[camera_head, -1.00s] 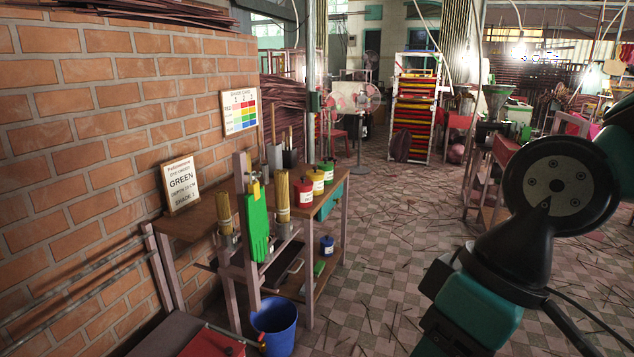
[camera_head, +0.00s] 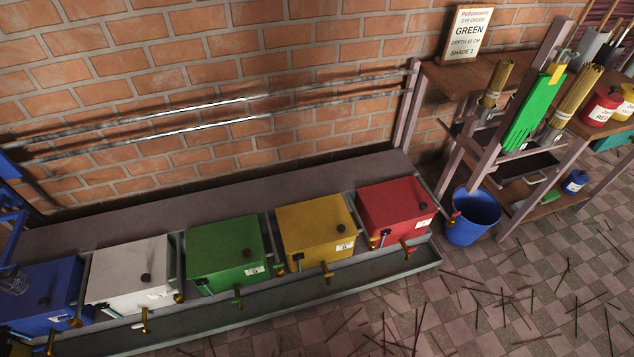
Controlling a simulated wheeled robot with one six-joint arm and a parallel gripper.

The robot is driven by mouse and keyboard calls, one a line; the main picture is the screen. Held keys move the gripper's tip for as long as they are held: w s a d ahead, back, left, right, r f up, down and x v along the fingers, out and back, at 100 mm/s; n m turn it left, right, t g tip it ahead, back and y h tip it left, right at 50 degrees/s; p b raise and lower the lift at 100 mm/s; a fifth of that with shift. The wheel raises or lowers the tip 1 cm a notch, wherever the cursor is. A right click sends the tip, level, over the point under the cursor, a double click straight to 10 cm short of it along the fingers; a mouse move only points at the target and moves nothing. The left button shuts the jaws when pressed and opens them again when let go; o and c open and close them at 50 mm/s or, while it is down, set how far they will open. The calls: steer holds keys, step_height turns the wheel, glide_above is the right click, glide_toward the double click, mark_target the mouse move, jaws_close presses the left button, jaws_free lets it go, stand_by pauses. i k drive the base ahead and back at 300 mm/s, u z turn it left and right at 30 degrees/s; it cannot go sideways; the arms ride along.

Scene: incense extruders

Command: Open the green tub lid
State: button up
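The green tub (camera_head: 222,276) stands in a row of coloured tubs along the brick wall, between the white and yellow tubs. Its flat green lid (camera_head: 222,245) lies shut on top, with a small dark knob near the front right. A brass tap (camera_head: 238,302) sticks out below its front.
A white tub (camera_head: 128,270), a yellow tub (camera_head: 313,222), a red tub (camera_head: 396,204) and a blue tub (camera_head: 45,285) share the bench, with a trough (camera_head: 300,295) along its front. A blue bucket (camera_head: 473,217) stands right of the row. The tiled floor (camera_head: 480,320) in front is strewn with sticks.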

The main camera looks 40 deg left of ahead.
mark_target(223, 244)
steer(key=u, duration=2.4)
steer(key=i, duration=0.8)
steer(key=z, duration=0.4)
